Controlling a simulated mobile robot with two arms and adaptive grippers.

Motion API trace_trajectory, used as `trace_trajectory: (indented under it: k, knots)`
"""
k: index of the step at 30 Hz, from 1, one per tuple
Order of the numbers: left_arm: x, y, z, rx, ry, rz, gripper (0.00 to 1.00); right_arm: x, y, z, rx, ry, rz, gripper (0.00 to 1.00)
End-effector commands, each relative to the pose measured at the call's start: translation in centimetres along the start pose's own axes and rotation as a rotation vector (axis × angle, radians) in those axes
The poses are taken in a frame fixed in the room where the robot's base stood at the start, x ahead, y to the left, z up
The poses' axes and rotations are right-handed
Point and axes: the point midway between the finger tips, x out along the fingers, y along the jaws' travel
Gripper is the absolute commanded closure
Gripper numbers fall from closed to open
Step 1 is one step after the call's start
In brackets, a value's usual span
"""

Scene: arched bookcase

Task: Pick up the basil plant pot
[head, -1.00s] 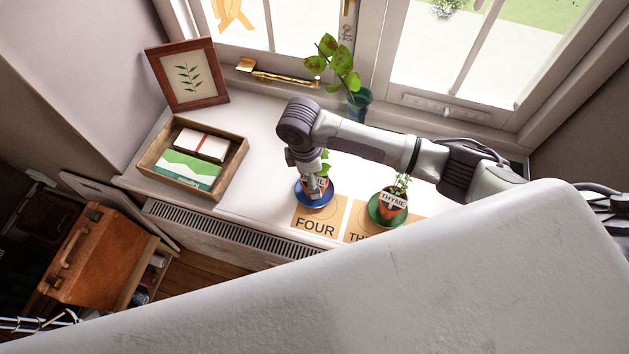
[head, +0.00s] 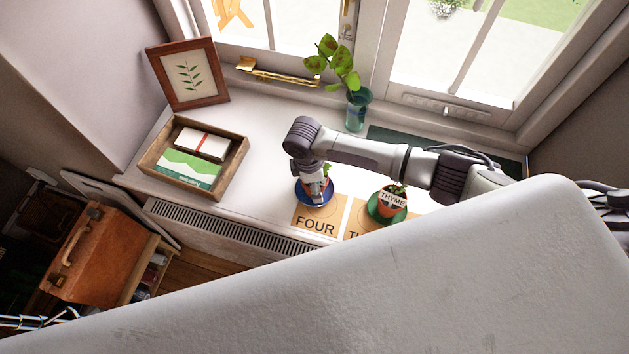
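A small potted plant (head: 326,168) stands on a blue saucer (head: 303,199) on the windowsill, behind the FOUR card. Its label cannot be read, and my arm hides most of the pot and its leaves. My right gripper (head: 317,190) reaches down from above, with its fingers at this pot. Whether they are closed on it cannot be made out. A terracotta pot labelled THYME (head: 391,200) stands to the right on a green saucer (head: 377,212). My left gripper is not in view.
A FOUR card (head: 317,226) and a partly hidden card (head: 360,215) lie on the sill. A glass vase with a leafy stem (head: 356,112) stands behind my arm. A wooden tray (head: 150,160) and a framed leaf picture (head: 187,74) are left. My white body covers the lower right.

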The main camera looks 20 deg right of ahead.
Motion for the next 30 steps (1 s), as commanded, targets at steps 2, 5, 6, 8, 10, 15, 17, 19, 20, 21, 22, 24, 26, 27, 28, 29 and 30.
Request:
trace_trajectory:
  k: [2, 5, 6, 8, 10, 15, 17, 19, 20, 21, 22, 24, 26, 27, 28, 29, 30]
  knots:
    - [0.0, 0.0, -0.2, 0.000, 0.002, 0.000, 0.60, 0.0, 0.0, 0.0, 0.000, 0.000, 0.000, 0.46]
    - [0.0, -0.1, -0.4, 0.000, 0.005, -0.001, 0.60, 0.0, 0.0, 0.0, 0.000, 0.000, 0.000, 0.62]
    - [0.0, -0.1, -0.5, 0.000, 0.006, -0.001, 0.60, 0.0, 0.0, 0.0, 0.001, 0.000, 0.000, 0.69]
    - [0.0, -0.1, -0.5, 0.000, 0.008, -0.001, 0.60, -0.1, 0.0, 0.0, 0.001, 0.000, 0.001, 0.76]
    - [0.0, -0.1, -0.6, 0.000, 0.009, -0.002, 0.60, -0.1, 0.0, 0.0, 0.001, 0.000, 0.001, 0.76]
    - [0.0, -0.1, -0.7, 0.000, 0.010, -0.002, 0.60, -0.2, 0.1, 0.0, 0.001, 0.001, 0.001, 0.76]
    - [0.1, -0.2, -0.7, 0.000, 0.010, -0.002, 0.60, -0.4, 0.1, 0.1, 0.001, 0.001, 0.002, 0.76]
    - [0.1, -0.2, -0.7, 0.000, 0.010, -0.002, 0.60, -0.8, 0.1, 0.1, 0.001, 0.001, 0.002, 0.76]
    - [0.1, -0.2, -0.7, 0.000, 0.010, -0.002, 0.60, -1.1, 0.1, 0.1, 0.001, 0.001, 0.002, 0.76]
    - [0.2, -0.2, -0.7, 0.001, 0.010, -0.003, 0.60, -1.5, 0.1, 0.2, 0.001, 0.002, 0.003, 0.76]
    - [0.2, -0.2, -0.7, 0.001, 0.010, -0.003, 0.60, -2.0, 0.1, 0.2, 0.000, 0.002, 0.004, 0.76]
    - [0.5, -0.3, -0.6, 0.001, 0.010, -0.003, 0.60, -3.2, 0.2, 0.3, 0.001, 0.003, 0.005, 0.76]
    - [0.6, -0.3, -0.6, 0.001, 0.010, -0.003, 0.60, -4.4, 0.0, 0.7, 0.001, 0.002, 0.003, 0.76]
    - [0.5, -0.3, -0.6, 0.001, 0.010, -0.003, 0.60, -4.5, -0.7, 1.4, 0.000, 0.000, 0.000, 0.76]
    - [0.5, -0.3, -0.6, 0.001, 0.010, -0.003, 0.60, -4.8, -1.2, 1.9, 0.000, -0.001, 0.000, 0.77]
    - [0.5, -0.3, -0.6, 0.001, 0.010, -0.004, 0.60, -5.2, -1.6, 2.4, 0.000, -0.001, 0.001, 0.77]
    - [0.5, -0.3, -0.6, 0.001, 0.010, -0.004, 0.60, -5.5, -2.2, 3.0, -0.001, 0.000, 0.001, 0.77]
